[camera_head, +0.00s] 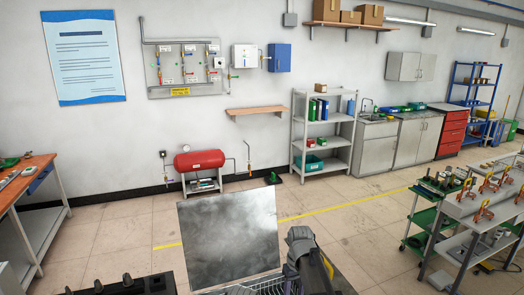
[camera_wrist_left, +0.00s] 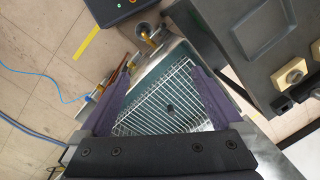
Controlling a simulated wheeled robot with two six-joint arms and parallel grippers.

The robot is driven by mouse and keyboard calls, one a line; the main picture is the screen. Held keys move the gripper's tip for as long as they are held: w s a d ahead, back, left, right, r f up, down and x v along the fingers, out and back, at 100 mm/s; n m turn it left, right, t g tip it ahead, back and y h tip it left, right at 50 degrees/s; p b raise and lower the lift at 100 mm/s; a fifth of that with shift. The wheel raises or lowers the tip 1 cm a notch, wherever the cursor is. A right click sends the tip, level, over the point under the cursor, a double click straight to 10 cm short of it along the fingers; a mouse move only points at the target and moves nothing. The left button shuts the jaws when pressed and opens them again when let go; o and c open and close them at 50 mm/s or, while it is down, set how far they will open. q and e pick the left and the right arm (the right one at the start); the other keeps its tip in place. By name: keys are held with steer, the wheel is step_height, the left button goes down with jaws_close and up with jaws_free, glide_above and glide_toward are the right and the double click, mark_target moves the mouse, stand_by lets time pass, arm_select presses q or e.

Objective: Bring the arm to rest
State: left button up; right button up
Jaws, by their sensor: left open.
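My left gripper (camera_wrist_left: 158,72) shows in the left wrist view. Its two dark purple-grey fingers stand wide apart with nothing held between them. A white wire grid (camera_wrist_left: 160,108) over a teal-grey tray lies beyond and below the fingers. I cannot tell how far the grid is from them. In the head view I cannot make out the left gripper for sure. My right gripper does not show in either view.
An upright grey metal panel (camera_head: 230,238) stands close in front, with part of a wire rack (camera_head: 268,287) beside its lower edge. A wooden bench (camera_head: 28,178) is at left, and a grey workbench (camera_head: 480,215) with clamps at right. Open floor (camera_head: 340,215) lies beyond the panel.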

arm_select(q)
step_height(320, 180, down, 10)
steer(key=b, duration=0.7)
steer(key=shift+b, duration=0.35)
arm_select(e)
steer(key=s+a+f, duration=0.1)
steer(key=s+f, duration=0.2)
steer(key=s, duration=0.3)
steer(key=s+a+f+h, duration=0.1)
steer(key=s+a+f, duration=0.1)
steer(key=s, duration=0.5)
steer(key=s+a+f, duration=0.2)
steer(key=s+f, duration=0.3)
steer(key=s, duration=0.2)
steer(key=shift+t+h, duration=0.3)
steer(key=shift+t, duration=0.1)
